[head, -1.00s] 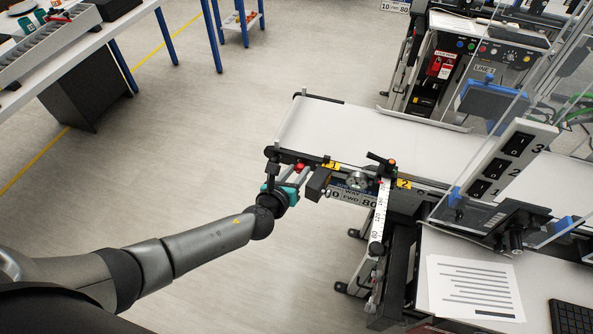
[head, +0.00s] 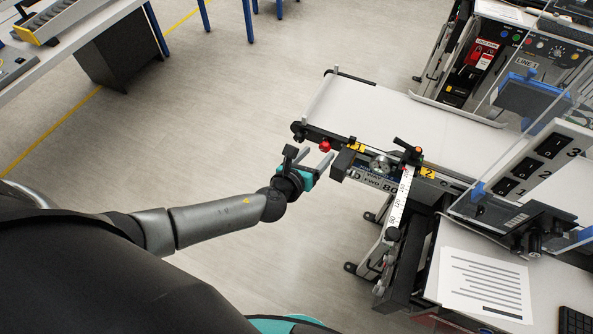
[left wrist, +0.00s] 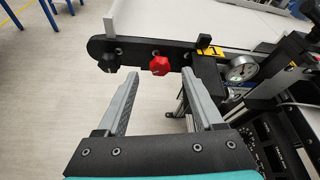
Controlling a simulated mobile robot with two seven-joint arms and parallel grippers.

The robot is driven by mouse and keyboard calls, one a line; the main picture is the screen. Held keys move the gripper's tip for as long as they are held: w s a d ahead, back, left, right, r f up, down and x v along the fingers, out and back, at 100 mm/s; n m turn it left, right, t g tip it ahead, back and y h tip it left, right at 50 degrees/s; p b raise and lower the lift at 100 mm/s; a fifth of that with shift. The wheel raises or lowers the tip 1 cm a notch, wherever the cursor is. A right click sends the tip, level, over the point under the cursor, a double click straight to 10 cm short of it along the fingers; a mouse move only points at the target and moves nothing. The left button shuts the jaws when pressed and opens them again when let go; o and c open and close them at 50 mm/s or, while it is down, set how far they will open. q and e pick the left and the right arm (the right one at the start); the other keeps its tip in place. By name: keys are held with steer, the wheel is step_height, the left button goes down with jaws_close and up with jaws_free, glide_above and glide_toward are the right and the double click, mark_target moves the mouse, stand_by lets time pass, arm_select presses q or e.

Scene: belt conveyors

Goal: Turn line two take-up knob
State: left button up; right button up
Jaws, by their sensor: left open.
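A red knob (head: 325,146) sticks out of the dark side rail at the near end of the white belt conveyor (head: 372,102). In the left wrist view the red knob (left wrist: 159,66) has several lobes, and a black knob (left wrist: 108,62) sits to its left on the same rail. My left gripper (head: 309,157) is open and empty, just short of the rail. In the left wrist view its fingertips (left wrist: 160,78) lie to either side of the red knob, which shows in line with the gap and beyond the tips. My right gripper is out of view.
A dial gauge (left wrist: 241,69) and yellow tags (head: 428,172) are right of the red knob. A scale ruler (head: 400,197) juts from the conveyor's near side. A LINE 1 cabinet (head: 487,62) stands behind. Open floor (head: 225,110) lies left.

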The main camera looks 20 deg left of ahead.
arm_select(q)
steer(key=v, duration=1.2)
steer(key=shift+p, duration=0.4)
steer(key=shift+f, duration=0.2)
steer(key=s+a+f+n+g+y+b, duration=0.15)
steer(key=s+a+f+n+b, duration=0.35)
steer(key=f, duration=0.6)
steer(key=s+a+f+n+g+y+b, duration=0.1)
steer(key=s+f+n+g+b, duration=0.15)
steer(key=f+n, duration=0.65)
steer(key=s+a+f+n+g+y+b, duration=0.1)
steer(key=s+a+f+n+g+b, duration=0.3)
steer(key=f, duration=1)
steer(key=s+d+f+n+g+h+b, duration=0.1)
steer(key=s+d+f+n+g+b, duration=0.1)
steer(key=s+f+n, duration=0.5)
steer(key=s+d+f+n+g+h+b, duration=0.1)
steer(key=s+d+f+n+b, duration=0.4)
steer(key=s+f, duration=0.6)
steer(key=shift+s+n+g+b, duration=0.7)
steer(key=shift+s+n+b, duration=0.2)
steer(key=shift+s+n, duration=0.2)
steer(key=shift+f, duration=0.15)
